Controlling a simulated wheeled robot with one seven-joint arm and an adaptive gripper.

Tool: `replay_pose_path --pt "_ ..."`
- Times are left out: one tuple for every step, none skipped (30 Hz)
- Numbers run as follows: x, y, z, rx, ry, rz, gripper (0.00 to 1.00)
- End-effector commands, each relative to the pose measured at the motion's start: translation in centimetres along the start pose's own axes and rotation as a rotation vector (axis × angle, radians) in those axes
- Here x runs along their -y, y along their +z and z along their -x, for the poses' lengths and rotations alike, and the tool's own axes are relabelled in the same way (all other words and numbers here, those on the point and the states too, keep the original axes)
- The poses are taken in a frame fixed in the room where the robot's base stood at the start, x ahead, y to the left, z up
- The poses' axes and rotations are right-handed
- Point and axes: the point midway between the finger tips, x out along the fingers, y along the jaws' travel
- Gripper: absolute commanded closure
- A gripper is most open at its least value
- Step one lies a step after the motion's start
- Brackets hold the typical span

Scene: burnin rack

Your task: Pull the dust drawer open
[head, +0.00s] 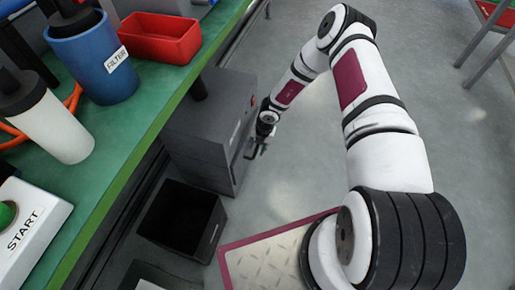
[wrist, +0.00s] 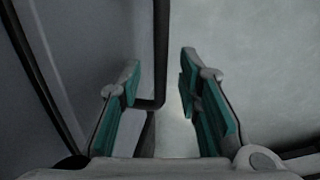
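The grey cabinet (head: 207,118) stands on the floor beside the green bench, with its front facing right. The dust drawer's grey front (wrist: 95,50) fills the left of the wrist view. Its dark bar handle (wrist: 161,55) stands off from this front and bends back toward it at the lower end. My gripper (head: 257,148) is at the cabinet's front. In the wrist view my gripper (wrist: 160,82) is open, with the handle between its teal-padded fingers and gaps on both sides. I see no clear gap around the drawer; the head view is too small to confirm it.
An open black bin (head: 181,222) stands on the floor at the cabinet's near side. The green bench (head: 120,165) holds a red tray (head: 160,38), a blue filter canister (head: 93,58), a white cylinder (head: 52,125) and a START box (head: 28,235).

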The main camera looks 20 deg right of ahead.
Motion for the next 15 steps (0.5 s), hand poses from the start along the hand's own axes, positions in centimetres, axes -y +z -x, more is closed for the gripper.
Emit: replay_pose_path --pt "-0.02 -0.01 -0.26 0.0 0.0 0.0 0.69" --pt "-0.02 0.0 -0.31 0.0 0.0 0.0 0.69" --pt "-0.03 0.01 -0.35 0.0 0.0 0.001 0.69" --pt "-0.03 0.01 -0.36 0.0 0.0 0.001 0.69" --pt "-0.04 0.01 -0.36 0.0 0.0 0.001 0.69" --pt "-0.04 0.02 -0.34 0.001 0.0 0.001 0.69" --pt "-0.04 0.02 -0.33 0.001 0.0 0.001 0.69" --pt "-0.05 0.02 -0.32 0.001 0.0 0.001 0.69" --pt "-0.04 0.02 -0.32 0.001 0.0 0.001 0.69" --pt "-0.04 0.02 -0.32 0.0 0.0 0.001 0.69" --pt "-0.04 0.02 -0.32 0.001 0.0 0.001 0.75" --pt "-0.04 0.02 -0.31 0.0 0.0 0.0 0.84" --pt "-0.04 0.02 -0.31 0.001 0.0 0.001 0.91" --pt "-0.04 0.02 -0.31 0.0 0.0 0.0 0.98" --pt "-0.04 0.02 -0.31 0.0 0.0 0.0 1.0"
